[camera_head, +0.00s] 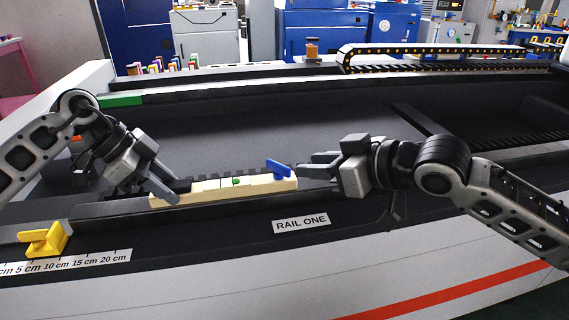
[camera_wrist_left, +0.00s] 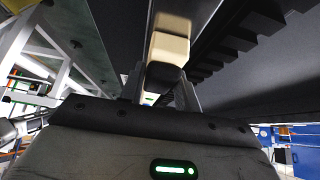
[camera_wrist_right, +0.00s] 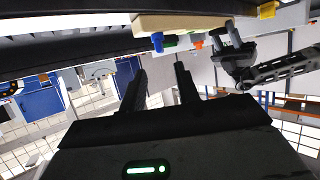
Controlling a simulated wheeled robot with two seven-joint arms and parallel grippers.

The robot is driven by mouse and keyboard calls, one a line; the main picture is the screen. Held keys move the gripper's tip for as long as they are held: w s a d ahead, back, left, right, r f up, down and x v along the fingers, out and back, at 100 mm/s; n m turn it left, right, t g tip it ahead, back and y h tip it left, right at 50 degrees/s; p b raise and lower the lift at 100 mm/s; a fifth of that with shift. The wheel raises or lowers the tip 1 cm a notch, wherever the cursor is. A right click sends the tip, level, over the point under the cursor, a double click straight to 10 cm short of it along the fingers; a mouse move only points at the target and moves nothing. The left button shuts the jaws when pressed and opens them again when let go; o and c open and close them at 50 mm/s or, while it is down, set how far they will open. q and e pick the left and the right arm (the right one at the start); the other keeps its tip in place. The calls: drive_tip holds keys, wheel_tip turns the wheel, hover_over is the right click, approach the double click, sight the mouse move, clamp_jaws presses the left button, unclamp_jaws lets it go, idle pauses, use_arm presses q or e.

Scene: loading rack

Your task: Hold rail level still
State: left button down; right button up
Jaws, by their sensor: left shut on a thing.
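The rail level is a cream bar (camera_head: 213,190) with a green vial (camera_head: 237,182) on its face, lying along the dark rail in the head view. A blue piece (camera_head: 279,172) stands at its right end. My left gripper (camera_head: 172,190) is shut on its left end. In the left wrist view, the level's cream body and dark end (camera_wrist_left: 163,73) sit between the fingers. My right gripper (camera_head: 308,166) is open and empty, just right of the blue piece and apart from it. In the right wrist view, the level (camera_wrist_right: 185,23) lies beyond the open fingers (camera_wrist_right: 160,80).
A yellow stop (camera_head: 43,241) sits by a centimetre scale (camera_head: 75,261) at the front left. A "RAIL ONE" label (camera_head: 301,223) is on the front edge. Several small coloured items (camera_head: 170,66) stand behind. The dark bed behind the level is clear.

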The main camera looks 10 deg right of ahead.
sight(281, 165)
drive_tip(key=x, duration=0.8)
drive_tip(key=shift+s, duration=0.1)
clamp_jaws()
